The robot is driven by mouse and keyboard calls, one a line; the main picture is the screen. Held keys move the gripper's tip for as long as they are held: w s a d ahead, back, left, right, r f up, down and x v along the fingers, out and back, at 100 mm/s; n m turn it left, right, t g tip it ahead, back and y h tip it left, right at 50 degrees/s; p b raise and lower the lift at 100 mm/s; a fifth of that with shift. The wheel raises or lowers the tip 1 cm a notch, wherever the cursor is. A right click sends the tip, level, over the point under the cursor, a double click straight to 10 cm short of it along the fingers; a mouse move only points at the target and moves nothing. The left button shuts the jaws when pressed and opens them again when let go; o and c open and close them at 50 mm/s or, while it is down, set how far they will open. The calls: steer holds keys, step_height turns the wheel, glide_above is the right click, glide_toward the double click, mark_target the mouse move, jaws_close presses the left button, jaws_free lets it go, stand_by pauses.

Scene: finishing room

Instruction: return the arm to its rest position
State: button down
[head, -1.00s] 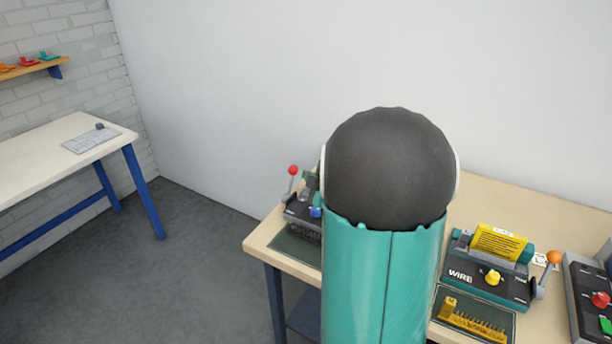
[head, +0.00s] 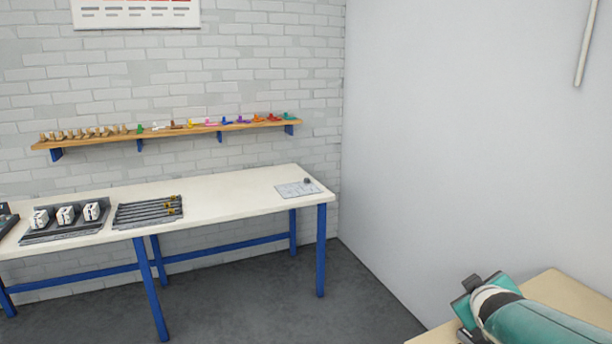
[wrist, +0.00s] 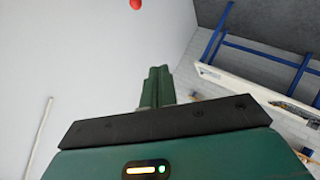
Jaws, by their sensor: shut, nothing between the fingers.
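My arm (head: 540,325) enters the head view at the lower right as a teal link with a pale ring, over the corner of a wooden-topped table. My gripper (wrist: 157,72) shows in the wrist view as two green fingers set together, shut and empty. Behind the fingers are the plain wall and, to the right, a blue-framed bench. In the head view I cannot clearly tell the fingers from the dark and teal parts beside the arm.
A wooden table (head: 560,290) is close at the lower right. A white bench (head: 225,205) with blue legs stands along the brick wall, holding racks and a sheet. A shelf (head: 170,131) hangs above it. A red knob (wrist: 136,4) is at the wrist view's top edge. Grey floor is clear between.

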steer(key=s+a+m+g+y, duration=0.2)
steer(key=s+a, duration=0.7)
steer(key=a, duration=0.2)
steer(key=s+a+m+g+y, duration=0.2)
steer(key=s+a+g+y, duration=0.1)
steer(key=s+a, duration=0.6)
steer(key=shift+a+f+g, duration=0.3)
steer(key=shift+a, duration=0.85)
steer(key=shift+d, duration=0.2)
